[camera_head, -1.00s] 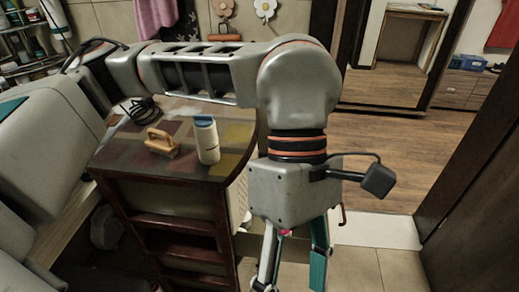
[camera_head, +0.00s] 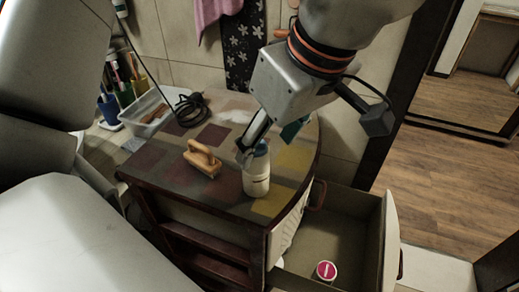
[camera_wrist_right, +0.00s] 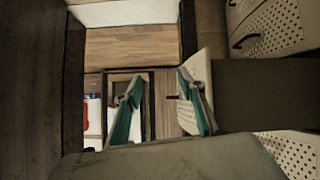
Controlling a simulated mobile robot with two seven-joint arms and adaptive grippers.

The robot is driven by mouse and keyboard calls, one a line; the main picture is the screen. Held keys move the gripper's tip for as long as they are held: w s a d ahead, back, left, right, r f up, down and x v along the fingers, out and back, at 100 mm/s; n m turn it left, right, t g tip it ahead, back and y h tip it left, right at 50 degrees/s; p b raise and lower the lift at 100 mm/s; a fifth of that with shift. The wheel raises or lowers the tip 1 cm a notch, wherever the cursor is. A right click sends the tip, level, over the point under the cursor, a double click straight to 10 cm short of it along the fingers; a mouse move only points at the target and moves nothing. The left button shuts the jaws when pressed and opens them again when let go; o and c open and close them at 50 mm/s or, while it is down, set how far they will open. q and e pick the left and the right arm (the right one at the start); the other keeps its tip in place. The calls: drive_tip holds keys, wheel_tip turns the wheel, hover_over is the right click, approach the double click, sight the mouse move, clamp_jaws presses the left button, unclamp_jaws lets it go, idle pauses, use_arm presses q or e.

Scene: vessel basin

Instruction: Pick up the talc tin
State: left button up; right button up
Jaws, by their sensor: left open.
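A white cylindrical container (camera_head: 256,176) with a blue cap stands upright on the chequered cabinet top; it may be the talc tin, but I cannot read a label. My left gripper (camera_head: 266,145) is open, pointing down at the container's cap from above and behind. One finger shows left of the cap and the teal one to its right; I cannot tell whether they touch it. A small round tin with a pink-red top (camera_head: 326,271) stands in the open drawer. My right gripper (camera_wrist_right: 160,98) is open and empty in the right wrist view.
A wooden-handled brush (camera_head: 202,158) lies left of the white container. A black coiled cable (camera_head: 190,108) and a clear tray (camera_head: 147,114) are farther back. The drawer (camera_head: 347,220) stands open at the right. The cabinet's front right top is clear.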

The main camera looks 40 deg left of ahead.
sight(256, 161)
use_arm(q)
drive_tip(key=shift+w+a, duration=0.15)
drive_tip(key=shift+w, duration=0.05)
drive_tip(key=shift+x, duration=0.8)
drive_tip(key=shift+s+a+f+b, duration=0.2)
drive_tip(key=shift+f+b, duration=0.1)
drive_tip(key=shift+f, duration=0.25)
drive_tip(key=x, duration=0.4)
drive_tip(key=shift+w+a+f+b, duration=0.1)
drive_tip(key=shift+a+f+b, duration=0.1)
drive_tip(key=shift+b, duration=0.2)
drive_tip(key=shift+w+a+f, duration=0.1)
drive_tip(key=c, duration=1.3)
use_arm(e)
drive_tip(key=shift+s+d+f, duration=0.2)
drive_tip(key=shift+s+f, duration=0.1)
drive_tip(key=shift+f, duration=0.4)
